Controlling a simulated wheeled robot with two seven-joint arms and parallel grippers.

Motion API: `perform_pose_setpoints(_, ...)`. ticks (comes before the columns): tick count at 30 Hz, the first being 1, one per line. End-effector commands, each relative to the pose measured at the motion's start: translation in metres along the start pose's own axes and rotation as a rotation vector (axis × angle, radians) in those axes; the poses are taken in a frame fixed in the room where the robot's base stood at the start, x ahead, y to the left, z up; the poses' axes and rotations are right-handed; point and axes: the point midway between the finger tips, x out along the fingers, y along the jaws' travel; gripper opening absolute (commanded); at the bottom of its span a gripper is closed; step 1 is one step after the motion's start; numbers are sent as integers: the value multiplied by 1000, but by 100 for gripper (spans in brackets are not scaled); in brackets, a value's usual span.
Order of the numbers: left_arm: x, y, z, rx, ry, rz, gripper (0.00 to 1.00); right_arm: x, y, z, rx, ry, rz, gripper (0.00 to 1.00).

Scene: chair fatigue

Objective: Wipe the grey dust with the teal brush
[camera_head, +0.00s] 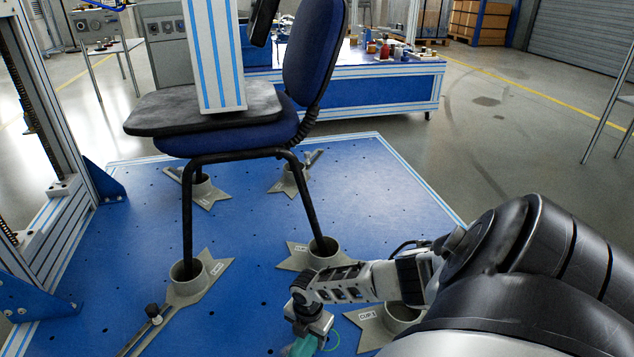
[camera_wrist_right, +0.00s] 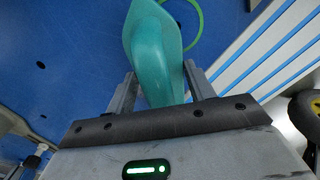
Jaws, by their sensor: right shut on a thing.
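My right gripper (camera_head: 308,328) is low over the front of the blue platform and shut on the teal brush (camera_head: 303,346). The brush is cut off by the bottom edge of the head view. In the right wrist view, the brush (camera_wrist_right: 153,50) sits between the two fingers of the gripper (camera_wrist_right: 160,84) and points away over blue surface. Its bristles are hidden, and I cannot tell whether it touches the platform. I cannot make out any grey dust in either view. My left gripper is not in view.
A blue chair (camera_head: 310,60) stands on the blue platform (camera_head: 365,190), its legs in grey cups. An empty-looking cup (camera_head: 400,318) is right of my gripper. A thin green loop (camera_wrist_right: 198,22) lies near the brush. A striped column (camera_head: 214,60) rests over the seat.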

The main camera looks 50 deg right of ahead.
Motion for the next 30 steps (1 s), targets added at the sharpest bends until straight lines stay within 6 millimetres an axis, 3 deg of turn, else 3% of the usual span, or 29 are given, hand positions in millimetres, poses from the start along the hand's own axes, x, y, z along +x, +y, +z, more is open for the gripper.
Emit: perform_pose_setpoints(30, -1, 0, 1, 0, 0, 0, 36, -1, 42, -46, -3, 6, 0, 35)
